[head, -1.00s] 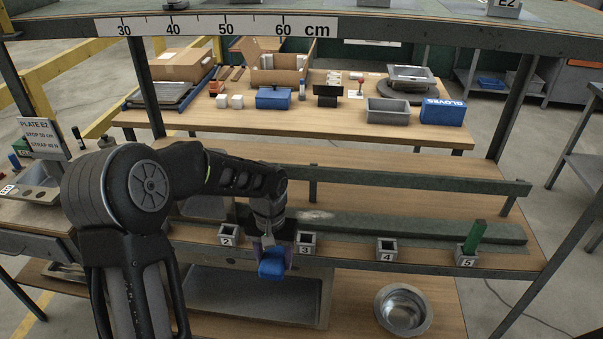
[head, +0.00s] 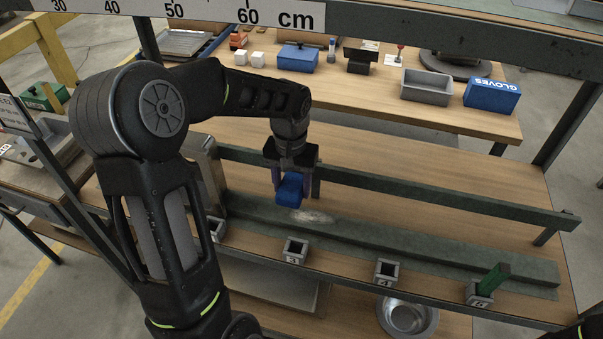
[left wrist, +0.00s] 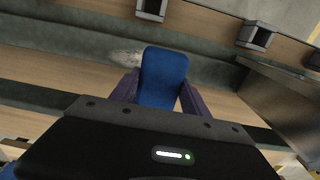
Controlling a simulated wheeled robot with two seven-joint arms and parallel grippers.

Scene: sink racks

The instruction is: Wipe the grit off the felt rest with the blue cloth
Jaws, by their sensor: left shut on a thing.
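My left gripper (head: 289,188) is shut on the blue cloth (head: 289,191), a folded blue pad. The cloth also shows between the fingers in the left wrist view (left wrist: 162,77). The felt rest (head: 420,248) is a long grey-green strip along the shelf. A pale patch of grit (head: 312,216) lies on it, just right of and below the cloth in the head view. The grit shows partly behind the cloth in the left wrist view (left wrist: 125,58). The cloth seems close to the felt; I cannot tell whether it touches.
Numbered square holders, such as number 3 (head: 295,250) and number 4 (head: 387,271), line the shelf's front edge. A green block (head: 493,279) leans in holder 5. A green rail (head: 420,192) runs behind the felt. A metal bowl (head: 407,316) sits below.

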